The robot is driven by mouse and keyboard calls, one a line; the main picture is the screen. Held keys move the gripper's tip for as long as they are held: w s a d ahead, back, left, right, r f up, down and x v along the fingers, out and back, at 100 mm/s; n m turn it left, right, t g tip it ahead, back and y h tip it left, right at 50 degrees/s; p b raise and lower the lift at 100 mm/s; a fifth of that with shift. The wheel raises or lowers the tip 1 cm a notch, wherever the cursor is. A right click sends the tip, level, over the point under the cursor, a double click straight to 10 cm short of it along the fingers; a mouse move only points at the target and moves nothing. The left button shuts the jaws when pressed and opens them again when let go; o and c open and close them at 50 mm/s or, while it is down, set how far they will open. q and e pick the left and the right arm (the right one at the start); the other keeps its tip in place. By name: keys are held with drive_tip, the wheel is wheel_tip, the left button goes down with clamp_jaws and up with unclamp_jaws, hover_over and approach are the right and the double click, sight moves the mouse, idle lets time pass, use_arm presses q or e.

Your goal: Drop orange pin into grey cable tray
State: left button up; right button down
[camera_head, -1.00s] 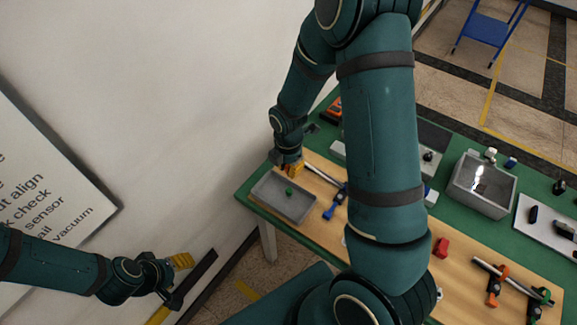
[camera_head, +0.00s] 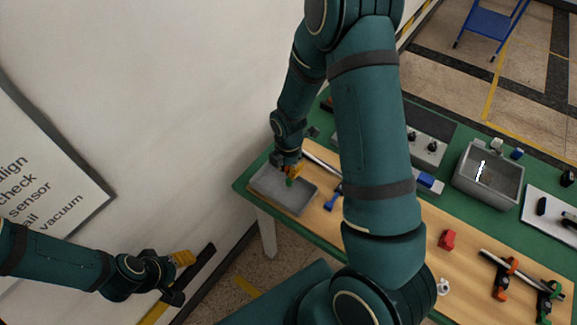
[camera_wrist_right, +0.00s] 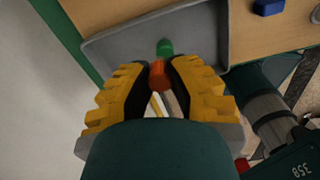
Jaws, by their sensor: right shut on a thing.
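The grey cable tray (camera_head: 298,208) is shallow and stands at the table's left end; its floor also shows in the right wrist view (camera_wrist_right: 115,50). A green pin (camera_wrist_right: 165,47) lies in it. My right gripper (camera_head: 292,174) is over the tray. In the right wrist view its yellow fingers (camera_wrist_right: 160,80) are shut on the orange pin (camera_wrist_right: 159,73), whose end shows between the fingertips close to the green pin. The gap between orange pin and tray floor is hard to judge. My left gripper (camera_head: 180,278) is open and empty, off the table by the wall.
A blue clamp (camera_head: 333,198) lies right of the tray. A deeper grey bin (camera_head: 490,178) stands at the back right. A red block (camera_head: 447,239) and orange-handled clamp (camera_head: 504,278) lie on the wooden surface. The white wall is close on the left.

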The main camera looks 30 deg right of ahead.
sight(288, 167)
drive_tip(key=c, duration=0.9)
unclamp_jaws()
drive_tip(key=shift+r, duration=0.1)
wheel_tip(288, 167, up, 12)
drive_tip(key=shift+f, duration=0.1)
drive_tip(key=s+a+f+m+y+b, duration=0.1)
drive_tip(key=s+a+f+m, duration=0.2)
drive_tip(key=a+f+m, duration=0.2)
drive_tip(key=s+a+f+m+t+y+b, duration=0.1)
drive_tip(key=s+a+f+m+b, duration=0.1)
drive_tip(key=a+f+m, duration=0.4)
drive_tip(key=s+a+f+m+t+y+b, duration=0.1)
drive_tip(key=s+a+f+m, duration=0.3)
drive_tip(key=f+m, duration=0.7)
drive_tip(key=shift+a+f+m+y+b, duration=0.15)
drive_tip(key=shift+a+y+b, duration=0.1)
drive_tip(key=shift+a, duration=0.35)
drive_tip(key=shift+a+f+m+y+b, duration=0.1)
drive_tip(key=shift+a+m+y+b, duration=0.1)
drive_tip(key=shift+a, duration=0.35)
